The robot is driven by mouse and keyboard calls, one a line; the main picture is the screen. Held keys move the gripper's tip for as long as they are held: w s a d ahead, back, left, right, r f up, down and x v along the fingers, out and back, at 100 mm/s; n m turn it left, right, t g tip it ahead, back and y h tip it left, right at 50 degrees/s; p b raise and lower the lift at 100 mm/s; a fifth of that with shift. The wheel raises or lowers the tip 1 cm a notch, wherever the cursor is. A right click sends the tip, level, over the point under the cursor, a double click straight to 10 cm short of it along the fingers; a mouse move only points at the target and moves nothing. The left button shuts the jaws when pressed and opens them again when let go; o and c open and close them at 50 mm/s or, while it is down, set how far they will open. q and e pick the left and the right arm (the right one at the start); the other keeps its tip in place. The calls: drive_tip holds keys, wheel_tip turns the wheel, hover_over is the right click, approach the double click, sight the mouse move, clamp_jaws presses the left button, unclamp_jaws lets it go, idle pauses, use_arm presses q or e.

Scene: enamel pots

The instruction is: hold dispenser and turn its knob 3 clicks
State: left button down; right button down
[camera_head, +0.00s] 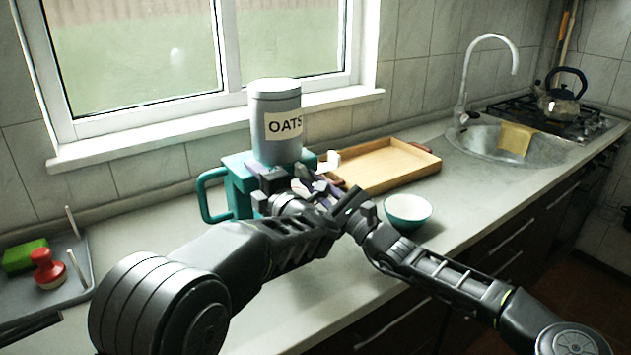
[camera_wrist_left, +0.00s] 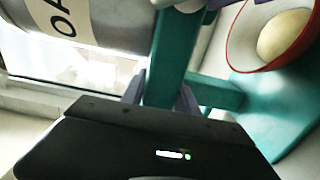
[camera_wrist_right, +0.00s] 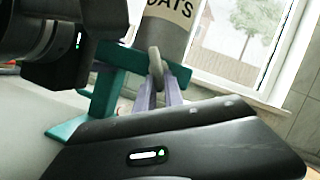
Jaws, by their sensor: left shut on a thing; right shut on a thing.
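The dispenser is a grey canister labelled OATS (camera_head: 277,125) on a teal stand (camera_head: 242,185) with a loop handle at its left. The canister stands upright; its label also shows in both wrist views. My left gripper (camera_head: 266,180) is shut on a teal post (camera_wrist_left: 170,60) of the stand. My right gripper (camera_head: 318,190) is shut on the grey knob (camera_wrist_right: 155,64) below the canister. The arms hide much of the stand's front in the head view. In the left wrist view, a red-rimmed bowl (camera_wrist_left: 233,50) with a pale rounded content is at the stand's teal base.
A white-and-teal bowl (camera_head: 408,207) stands right of my right gripper. A wooden tray (camera_head: 390,163) lies behind it. The sink (camera_head: 490,143) and kettle (camera_head: 560,105) are far right.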

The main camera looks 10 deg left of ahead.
drive_tip(key=m+t, duration=0.1)
drive_tip(key=m, duration=0.2)
drive_tip(key=m+t+h, duration=0.1)
drive_tip(key=m, duration=0.2)
drive_tip(key=a+m+t+h, duration=0.1)
drive_tip(key=m+t, duration=0.1)
drive_tip(key=shift+s+f+m, duration=0.2)
drive_tip(key=shift+s+m, duration=0.2)
drive_tip(key=shift+h, duration=0.5)
drive_tip(key=c, duration=1.4)
unclamp_jaws()
drive_tip(key=shift+c, duration=0.2)
drive_tip(key=shift+d+y, duration=0.1)
drive_tip(key=shift+y, duration=0.2)
drive_tip(key=v, duration=1.2)
